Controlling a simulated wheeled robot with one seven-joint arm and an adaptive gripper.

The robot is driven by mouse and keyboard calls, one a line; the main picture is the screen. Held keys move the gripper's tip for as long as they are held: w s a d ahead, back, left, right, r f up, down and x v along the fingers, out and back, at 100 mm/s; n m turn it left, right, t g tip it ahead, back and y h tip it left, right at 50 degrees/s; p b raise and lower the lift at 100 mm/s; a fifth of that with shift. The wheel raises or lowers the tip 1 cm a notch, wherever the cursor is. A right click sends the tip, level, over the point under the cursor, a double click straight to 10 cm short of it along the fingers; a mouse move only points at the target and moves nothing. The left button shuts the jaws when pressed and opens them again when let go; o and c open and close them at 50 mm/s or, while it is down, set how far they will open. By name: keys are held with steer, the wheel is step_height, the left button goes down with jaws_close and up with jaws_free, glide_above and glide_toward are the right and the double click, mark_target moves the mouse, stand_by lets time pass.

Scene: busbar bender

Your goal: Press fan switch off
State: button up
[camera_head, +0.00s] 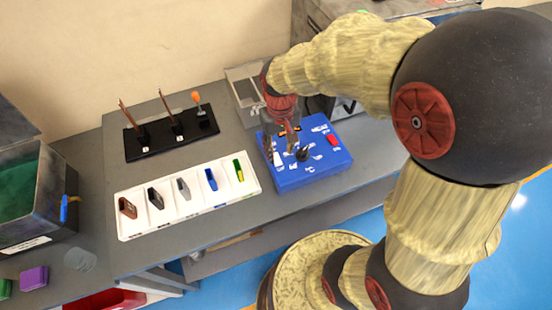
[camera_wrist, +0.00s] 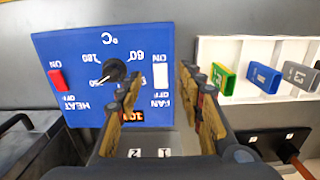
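The blue control panel (camera_head: 312,178) lies on the grey workbench and fills the upper left of the wrist view (camera_wrist: 85,45), its labels upside down there. The white fan switch (camera_wrist: 160,76) sits between ON and OFF labels, right of the black dial (camera_wrist: 113,71). The red heat switch (camera_wrist: 57,80) is at the panel's left there. I cannot tell which way the fan switch is tipped. In the head view the fan switch (camera_head: 277,159) is at the panel's left. My gripper (camera_wrist: 160,90) is open and empty, held over the panel, its fingers apart on either side of the fan switch in the picture.
A white tray (camera_head: 190,215) with several coloured pieces stands left of the panel. Behind it is a black stand (camera_head: 170,137) with upright rods. A grey bin (camera_head: 243,82) stands behind the panel, and a dark box (camera_head: 30,215) is at far left.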

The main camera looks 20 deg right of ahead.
mark_target(279, 165)
steer(key=shift+w+f, duration=0.1)
steer(key=shift+w, duration=0.15)
step_height(279, 165, down, 7)
steer(key=shift+f+b, duration=0.1)
steer(key=shift+b, duration=1)
steer(key=shift+c, duration=1.4)
jaws_close()
